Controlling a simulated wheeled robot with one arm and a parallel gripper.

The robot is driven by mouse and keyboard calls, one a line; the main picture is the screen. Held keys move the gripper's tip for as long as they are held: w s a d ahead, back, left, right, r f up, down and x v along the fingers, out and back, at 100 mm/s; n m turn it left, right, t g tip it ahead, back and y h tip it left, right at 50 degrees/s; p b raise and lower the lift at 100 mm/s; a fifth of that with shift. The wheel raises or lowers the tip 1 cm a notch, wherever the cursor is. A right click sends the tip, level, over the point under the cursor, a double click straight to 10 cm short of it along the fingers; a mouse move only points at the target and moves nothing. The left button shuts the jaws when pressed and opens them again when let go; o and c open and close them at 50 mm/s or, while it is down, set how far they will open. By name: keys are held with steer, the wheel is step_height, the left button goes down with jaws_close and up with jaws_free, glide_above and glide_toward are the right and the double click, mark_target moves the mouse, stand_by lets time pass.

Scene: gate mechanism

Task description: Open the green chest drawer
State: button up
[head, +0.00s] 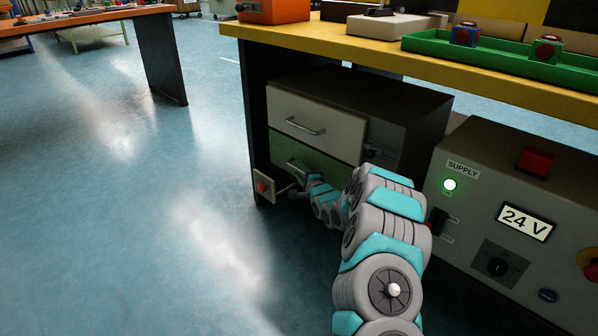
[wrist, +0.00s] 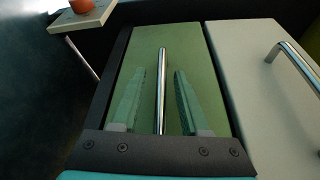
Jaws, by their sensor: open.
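The chest (head: 405,115) stands under the yellow-edged workbench with two drawers on its front. The lower drawer is green (head: 335,172) and looks shut; its front also shows in the wrist view (wrist: 190,40). Its metal bar handle (wrist: 162,85) runs lengthwise between my fingers in the wrist view. My gripper (wrist: 159,74) is open, one finger on each side of the handle, with a gap visible on both sides. In the head view my arm covers the lower part of the green drawer.
The upper cream drawer (head: 320,125) has its own bar handle (head: 303,126). A grey supply unit (head: 470,215) stands close on the right. The floor at left is clear.

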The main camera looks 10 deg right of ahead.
steer(key=shift+w+a, duration=0.1)
steer(key=shift+w, duration=0.2)
jaws_close()
stand_by(1.4)
